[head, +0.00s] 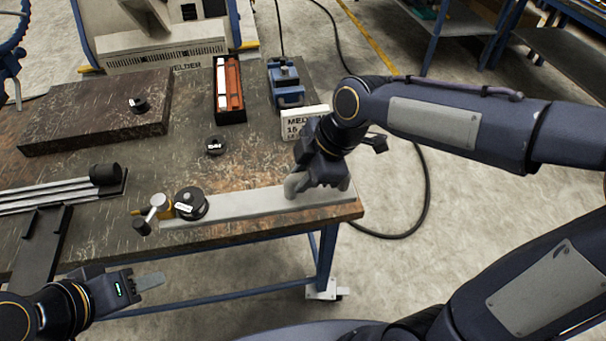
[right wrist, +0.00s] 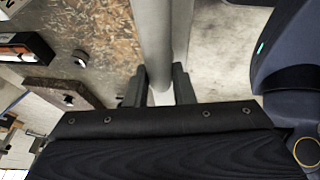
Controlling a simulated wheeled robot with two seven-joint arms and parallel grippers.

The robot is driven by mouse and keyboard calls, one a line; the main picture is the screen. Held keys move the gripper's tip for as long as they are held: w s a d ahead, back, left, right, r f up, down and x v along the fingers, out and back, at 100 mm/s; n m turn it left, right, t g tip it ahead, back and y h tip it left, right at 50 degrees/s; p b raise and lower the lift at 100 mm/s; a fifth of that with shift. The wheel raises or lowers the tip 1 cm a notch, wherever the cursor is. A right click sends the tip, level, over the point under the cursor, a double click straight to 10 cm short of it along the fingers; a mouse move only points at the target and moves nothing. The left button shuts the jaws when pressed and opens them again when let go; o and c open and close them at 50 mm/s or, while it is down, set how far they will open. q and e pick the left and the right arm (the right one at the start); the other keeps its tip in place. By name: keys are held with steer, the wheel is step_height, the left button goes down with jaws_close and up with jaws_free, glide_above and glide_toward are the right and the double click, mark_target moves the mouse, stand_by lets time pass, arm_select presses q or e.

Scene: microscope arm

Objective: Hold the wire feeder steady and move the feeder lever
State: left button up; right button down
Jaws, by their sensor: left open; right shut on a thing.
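The wire feeder looks to be the long pale grey bar (head: 250,205) along the table's front edge. A black round spool or knob (head: 192,203) with a white label sits near its left end. Beside it is a small lever (head: 157,203) with a pale ball and brass-coloured part. My right gripper (head: 317,186) is shut on the bar near its right end; in the right wrist view its fingers (right wrist: 160,92) lie on both sides of the bar (right wrist: 158,40). My left gripper (head: 148,282) is open and empty, below and in front of the table edge, apart from the lever.
The worn table (head: 255,165) also bears a dark slab (head: 95,115), a black box with red and white contents (head: 229,90), a blue device (head: 286,85), a white labelled block (head: 303,121) and grey rods (head: 50,194) at left. Mid-table is mostly clear.

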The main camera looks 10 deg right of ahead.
arm_select(q)
step_height(320, 180, down, 6)
steer(key=b, duration=0.6)
arm_select(e)
steer(key=shift+w+d+f, duration=0.5)
steer(key=shift+w+f, duration=1.35)
steer(key=shift+w, duration=0.25)
steer(key=shift+w+d+f, duration=0.45)
steer(key=shift+w+f, duration=1.35)
steer(key=shift+w, duration=0.35)
steer(key=shift+w+d+f, duration=0.5)
steer(key=shift+w+f, duration=1.35)
steer(key=shift+w, duration=0.25)
arm_select(q)
steer(key=shift+f, duration=0.4)
arm_select(e)
steer(key=shift+f, duration=0.35)
steer(key=shift+f+b, duration=0.15)
steer(key=shift+b, duration=0.15)
steer(key=shift+s, duration=0.1)
